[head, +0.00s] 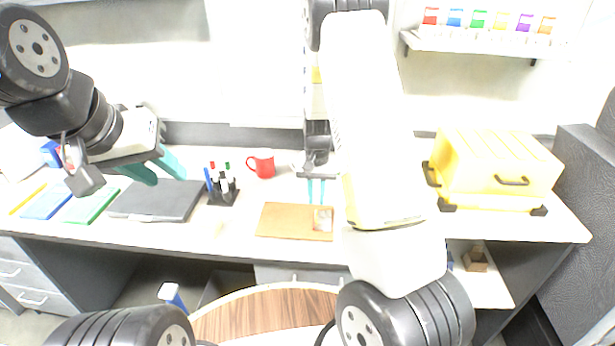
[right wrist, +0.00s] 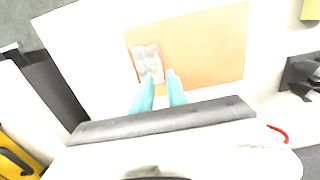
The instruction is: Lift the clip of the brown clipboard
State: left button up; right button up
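The brown clipboard (head: 281,221) lies flat on the desk. Its pale metal clip (head: 323,223) is at its right end in the head view. In the right wrist view the board (right wrist: 205,48) fills the upper middle, with the clip (right wrist: 146,62) at its left. My right gripper (head: 316,200) points down over the clip end, its teal fingers apart and empty. In the right wrist view one fingertip overlaps the clip's lower edge; I cannot tell if they touch. My left gripper (head: 157,170) is open and empty above a dark closed laptop.
The dark laptop (head: 150,205), a pen holder (head: 222,192) and a red mug (head: 262,165) stand left of the clipboard. A yellow case (head: 495,170) is on the right. Coloured folders (head: 90,205) lie at the far left. A round wooden surface (head: 260,315) is in front.

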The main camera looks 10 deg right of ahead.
aim_at(316, 213)
jog(key=shift+f, duration=2.5)
grip_shut()
